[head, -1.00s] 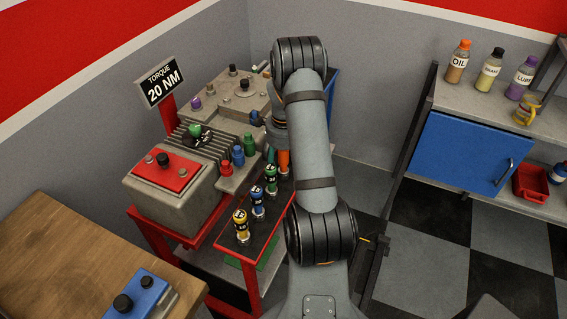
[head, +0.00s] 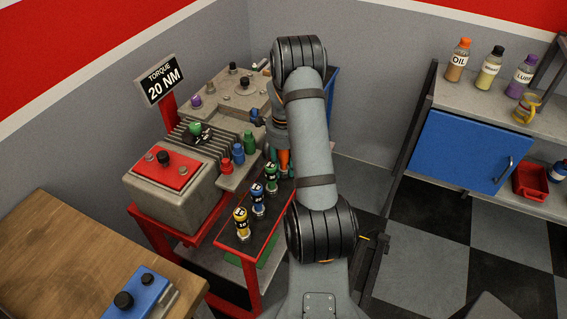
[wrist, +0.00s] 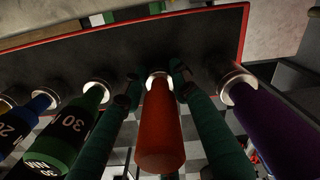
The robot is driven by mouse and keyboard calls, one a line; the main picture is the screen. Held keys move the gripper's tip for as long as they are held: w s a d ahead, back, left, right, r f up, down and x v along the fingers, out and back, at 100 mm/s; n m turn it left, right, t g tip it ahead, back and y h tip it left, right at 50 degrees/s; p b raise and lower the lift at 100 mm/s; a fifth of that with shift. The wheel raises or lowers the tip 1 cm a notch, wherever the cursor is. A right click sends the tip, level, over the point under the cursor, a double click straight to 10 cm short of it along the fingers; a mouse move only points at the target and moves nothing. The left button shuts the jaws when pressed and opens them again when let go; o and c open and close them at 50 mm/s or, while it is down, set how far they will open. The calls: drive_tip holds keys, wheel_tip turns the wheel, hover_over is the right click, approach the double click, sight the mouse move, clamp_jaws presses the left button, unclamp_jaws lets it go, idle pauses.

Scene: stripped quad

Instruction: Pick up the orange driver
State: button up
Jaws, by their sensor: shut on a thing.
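The orange driver (wrist: 160,128) stands in the middle of the wrist view, its metal collar at the dark rack. My gripper (wrist: 158,92) has a teal finger on each side of it and is shut on it. In the head view the orange driver (head: 284,160) shows only partly beside my arm, which hides most of the gripper. The driver's lower end is hidden, so I cannot tell whether it is clear of the rack.
The green 30 NM driver (wrist: 72,128) is close on the left, with a blue driver (wrist: 22,128) beyond it. A purple driver (wrist: 262,122) is close on the right. The rack (head: 232,240) has a red edge. A yellow driver (head: 241,221) stands at its near end.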

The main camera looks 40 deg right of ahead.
clamp_jaws()
drive_tip(key=shift+r, duration=0.1)
